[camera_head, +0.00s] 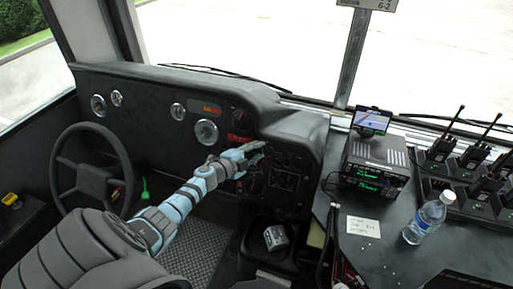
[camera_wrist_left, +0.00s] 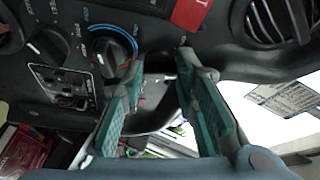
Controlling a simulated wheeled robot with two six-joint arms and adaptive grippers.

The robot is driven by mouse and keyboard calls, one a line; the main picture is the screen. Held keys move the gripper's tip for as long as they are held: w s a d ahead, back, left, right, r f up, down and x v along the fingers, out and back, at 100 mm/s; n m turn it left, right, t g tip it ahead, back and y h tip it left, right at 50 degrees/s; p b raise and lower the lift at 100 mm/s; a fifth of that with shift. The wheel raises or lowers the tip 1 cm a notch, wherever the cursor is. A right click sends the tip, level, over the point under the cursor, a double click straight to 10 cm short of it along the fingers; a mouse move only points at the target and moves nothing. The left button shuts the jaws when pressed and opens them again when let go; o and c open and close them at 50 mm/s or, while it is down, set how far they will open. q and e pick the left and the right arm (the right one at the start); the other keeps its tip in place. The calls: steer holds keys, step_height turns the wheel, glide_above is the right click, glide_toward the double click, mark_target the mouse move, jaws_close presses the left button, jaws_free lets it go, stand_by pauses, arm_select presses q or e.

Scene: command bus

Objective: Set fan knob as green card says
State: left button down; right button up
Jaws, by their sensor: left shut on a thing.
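My left gripper (camera_head: 262,148) is at the dashboard's control panel (camera_head: 285,178), right of the gauges. In the left wrist view, its two green-padded fingers (camera_wrist_left: 160,60) reach the panel beside a black knob (camera_wrist_left: 112,48) with blue and red arc marks. The left finger overlaps this knob's lower right edge. The gripper is shut on a knob, though its grip is not clear in this view. A second black knob (camera_wrist_left: 46,46) sits further left. A white card (camera_head: 364,227) with handwriting lies on the right counter; I cannot read it. No green card is distinguishable. My right gripper is not in view.
The steering wheel (camera_head: 92,172) stands at left. On the right counter are a radio (camera_head: 375,165), a water bottle (camera_head: 429,217) and several handheld radios in chargers (camera_head: 470,205). A bin (camera_head: 262,245) is below the panel.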

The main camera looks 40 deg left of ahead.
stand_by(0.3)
arm_select(q)
steer(key=c, duration=1.2)
jaws_free()
steer(key=shift+c, duration=0.2)
steer(key=v, duration=0.7)
steer(key=shift+s, duration=0.3)
steer(key=shift+r, duration=0.1)
